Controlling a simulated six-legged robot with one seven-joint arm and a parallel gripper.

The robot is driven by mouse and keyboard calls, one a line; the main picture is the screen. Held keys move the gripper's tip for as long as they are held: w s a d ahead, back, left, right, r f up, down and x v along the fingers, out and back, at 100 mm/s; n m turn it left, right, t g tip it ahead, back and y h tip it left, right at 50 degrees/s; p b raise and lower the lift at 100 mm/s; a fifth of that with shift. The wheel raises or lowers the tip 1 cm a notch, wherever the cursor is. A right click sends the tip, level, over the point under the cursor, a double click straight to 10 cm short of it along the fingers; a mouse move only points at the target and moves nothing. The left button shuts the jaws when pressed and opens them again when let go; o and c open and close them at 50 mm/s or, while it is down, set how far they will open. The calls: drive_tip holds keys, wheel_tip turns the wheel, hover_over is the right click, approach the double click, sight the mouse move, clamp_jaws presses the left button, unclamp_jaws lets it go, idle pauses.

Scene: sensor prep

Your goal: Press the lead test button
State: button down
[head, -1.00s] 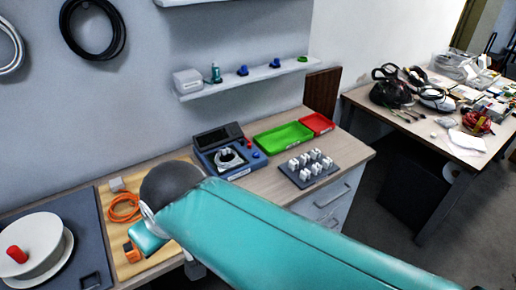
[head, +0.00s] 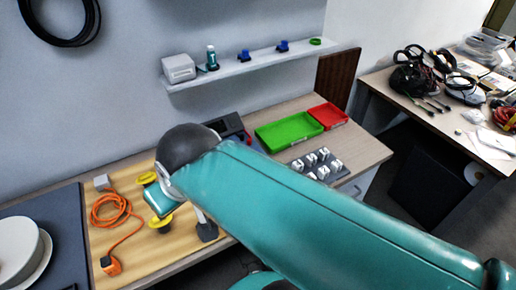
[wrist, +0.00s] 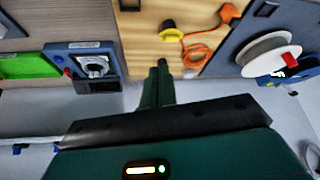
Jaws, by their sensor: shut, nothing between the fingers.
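The blue tester (wrist: 98,64) shows at the left of the wrist view, with a coiled pale lead on it, a small red button (wrist: 67,72) and a blue knob (wrist: 58,59). I cannot read its labels, so I cannot tell which control is the lead test button. In the head view my arm hides most of the tester; its dark screen part (head: 228,125) shows behind the elbow.
A green tray (head: 289,132), a red tray (head: 328,115) and a grey block rack (head: 337,172) sit right of the tester. The wooden board (head: 128,250) holds an orange cable (head: 110,210) and yellow parts. A shelf (head: 235,74) hangs above the bench.

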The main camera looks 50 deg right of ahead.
drive_tip(key=w+d+r+n+t+h, duration=0.1)
drive_tip(key=w+d+t+h, duration=0.1)
drive_tip(key=w+d, duration=0.45)
drive_tip(key=w+d+r+t+h, duration=0.1)
drive_tip(key=w+d+r+h, duration=0.15)
drive_tip(key=d, duration=0.75)
drive_tip(key=w+d+r+n+t+h, duration=0.1)
drive_tip(key=w+d+t+h, duration=0.15)
drive_tip(key=w+d, duration=0.45)
drive_tip(key=s+d+f+n+g+y, duration=0.2)
drive_tip(key=s+d+f+n+y, duration=0.3)
drive_tip(key=d+f, duration=0.4)
wheel_tip(320, 180, down, 3)
drive_tip(key=shift+s+d+n+y, duration=0.2)
drive_tip(key=shift+s+n+y, duration=0.25)
drive_tip(key=shift+s, duration=0.35)
drive_tip(key=shift+f, duration=4.4)
